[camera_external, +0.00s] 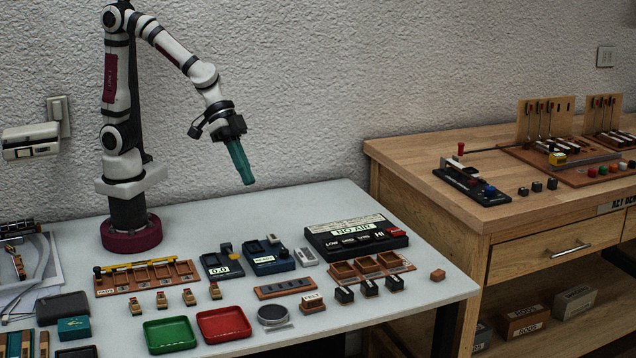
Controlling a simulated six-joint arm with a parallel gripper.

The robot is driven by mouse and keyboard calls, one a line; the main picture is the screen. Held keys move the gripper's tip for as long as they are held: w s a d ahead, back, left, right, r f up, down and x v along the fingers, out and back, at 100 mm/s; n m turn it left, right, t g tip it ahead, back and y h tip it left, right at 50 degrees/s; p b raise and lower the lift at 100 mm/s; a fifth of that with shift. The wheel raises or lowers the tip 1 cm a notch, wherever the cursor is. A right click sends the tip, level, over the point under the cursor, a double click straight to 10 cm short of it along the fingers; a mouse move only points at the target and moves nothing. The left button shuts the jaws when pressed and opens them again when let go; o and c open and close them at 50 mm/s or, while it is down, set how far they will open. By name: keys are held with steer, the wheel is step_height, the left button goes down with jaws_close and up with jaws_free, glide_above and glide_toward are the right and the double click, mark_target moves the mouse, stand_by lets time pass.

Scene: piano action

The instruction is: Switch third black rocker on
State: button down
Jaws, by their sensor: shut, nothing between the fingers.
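My gripper (248,181) has teal fingers that are shut and empty. It hangs in the air above the back of the white table, pointing down and slightly right, well above everything on it. No part is labelled as a rocker. A wooden strip (268,294) with several small dark inserts lies flat near the middle of the table. To its right stand three small black-topped blocks, one on the left (343,295), one in the middle (369,287) and one on the right (394,283). Any on or off position is too small to tell.
A black panel (318,243) reading "NO AIR" stands behind the blocks. A wooden bench (420,150) stands at the right.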

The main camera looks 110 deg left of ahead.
steer(key=w+a+f+n+t+y, duration=0.1)
steer(key=w+a+n+t+y, duration=0.2)
steer(key=w, duration=0.4)
steer(key=w+a+f+n+g+y, duration=0.1)
steer(key=w+a+f+n+y, duration=0.1)
steer(key=a, duration=0.5)
steer(key=w+a+f+n+g+y, duration=0.1)
steer(key=w+a+f+n+y, duration=0.2)
steer(key=a+f+n, duration=0.2)
steer(key=a+f, duration=0.1)
steer(key=a, duration=0.1)
steer(key=shift+w+a+y, duration=0.2)
steer(key=shift+a+y, duration=0.1)
steer(key=shift+a, duration=0.1)
glide_above(371, 238)
steer(key=s+d, duration=0.2)
steer(key=s, duration=0.1)
steer(key=f, duration=0.7)
steer(key=shift+w+a, duration=0.15)
steer(key=shift+a, duration=0.1)
steer(key=f, duration=0.2)
steer(key=shift+w+d+f+g, duration=0.1)
steer(key=shift+d+f+g, duration=0.1)
steer(key=shift+f+g, duration=0.15)
steer(key=shift+f, duration=0.55)
